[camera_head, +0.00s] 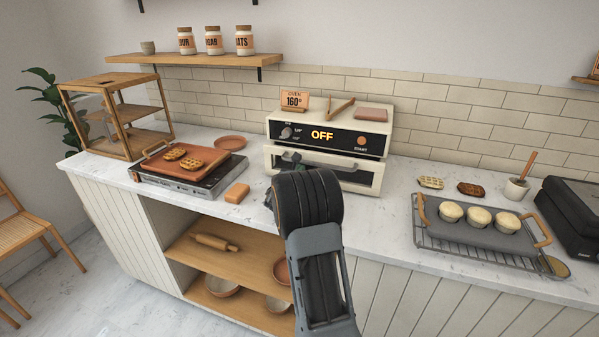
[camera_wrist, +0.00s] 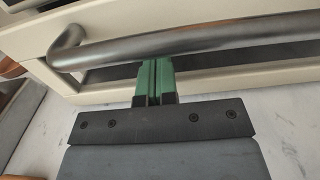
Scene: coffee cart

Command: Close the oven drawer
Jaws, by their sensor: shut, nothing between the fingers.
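The oven (camera_head: 373,118) is a cream box on the counter with a black control panel reading OFF. Its drawer (camera_head: 361,181) below has a cream front, a dark window and a metal bar handle (camera_head: 340,160). The drawer front seems to stand slightly forward of the panel; how far is hard to tell. In the wrist view the handle (camera_wrist: 200,48) crosses the cream front (camera_wrist: 110,22). My gripper (camera_wrist: 154,62) has its green fingers shut and empty, tips at the handle's lower edge; contact is unclear. In the head view my arm hides part of the drawer's left side.
A hot plate (camera_head: 190,181) with a waffle tray stands left of the oven, with an orange block (camera_head: 237,193) near the counter edge. A grey tray (camera_head: 430,222) holding 3 filled cups is at the right on a wire rack.

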